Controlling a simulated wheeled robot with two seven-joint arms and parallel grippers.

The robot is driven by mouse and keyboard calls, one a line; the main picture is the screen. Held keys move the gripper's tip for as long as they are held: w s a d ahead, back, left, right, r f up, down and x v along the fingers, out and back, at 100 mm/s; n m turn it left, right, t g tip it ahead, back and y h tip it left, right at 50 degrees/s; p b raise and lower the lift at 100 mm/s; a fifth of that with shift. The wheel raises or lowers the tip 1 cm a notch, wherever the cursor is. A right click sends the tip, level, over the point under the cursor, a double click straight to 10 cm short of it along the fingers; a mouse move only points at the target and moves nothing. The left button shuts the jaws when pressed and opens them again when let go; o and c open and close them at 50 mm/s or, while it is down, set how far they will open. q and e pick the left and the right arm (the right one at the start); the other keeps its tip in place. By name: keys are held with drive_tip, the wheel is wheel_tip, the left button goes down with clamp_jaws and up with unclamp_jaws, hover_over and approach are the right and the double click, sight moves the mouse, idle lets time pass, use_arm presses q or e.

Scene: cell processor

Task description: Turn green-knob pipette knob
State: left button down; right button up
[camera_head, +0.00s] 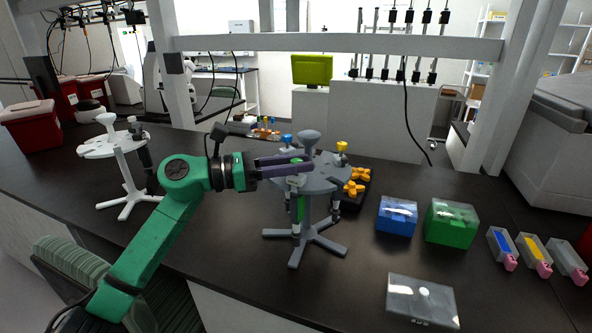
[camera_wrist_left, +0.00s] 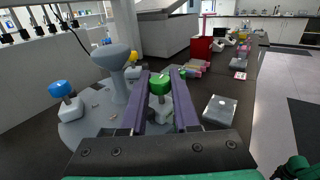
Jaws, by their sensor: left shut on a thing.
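The green-knob pipette (camera_head: 300,207) hangs upright in the grey carousel stand (camera_head: 322,183). Its green knob (camera_wrist_left: 159,84) shows in the left wrist view between the purple fingers. My left gripper (camera_head: 297,164) reaches in level from the left at the height of the knob. In the left wrist view my left gripper (camera_wrist_left: 163,92) is shut on the green knob. In the head view the fingers hide most of the knob. A blue-knob pipette (camera_head: 287,141) and a yellow-knob pipette (camera_head: 342,148) hang in the same stand.
A white pipette stand (camera_head: 113,147) is at the left. A blue box (camera_head: 397,215), a green box (camera_head: 451,222) and a clear case (camera_head: 422,300) lie to the right. A black rack with yellow pieces (camera_head: 355,187) is behind the stand.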

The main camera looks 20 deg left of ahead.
use_arm(q)
drive_tip(key=shift+f+m+g+h+b, duration=0.25)
drive_tip(key=shift+m+g+h+b, duration=0.3)
drive_tip(key=shift+g, duration=0.25)
drive_tip(key=shift+r+m+g+h, duration=0.15)
drive_tip(key=shift+m+g+h, duration=0.1)
drive_tip(key=shift+m+g, duration=0.4)
drive_tip(key=shift+r+m+g+h, duration=0.1)
drive_tip(key=shift+m+g+h, duration=0.2)
drive_tip(key=shift+m+g, duration=0.7)
use_arm(e)
drive_tip(key=shift+f, duration=1.15)
use_arm(q)
drive_tip(key=shift+n+g, duration=0.25)
drive_tip(key=shift+n, duration=0.05)
drive_tip(key=c, duration=0.6)
unclamp_jaws()
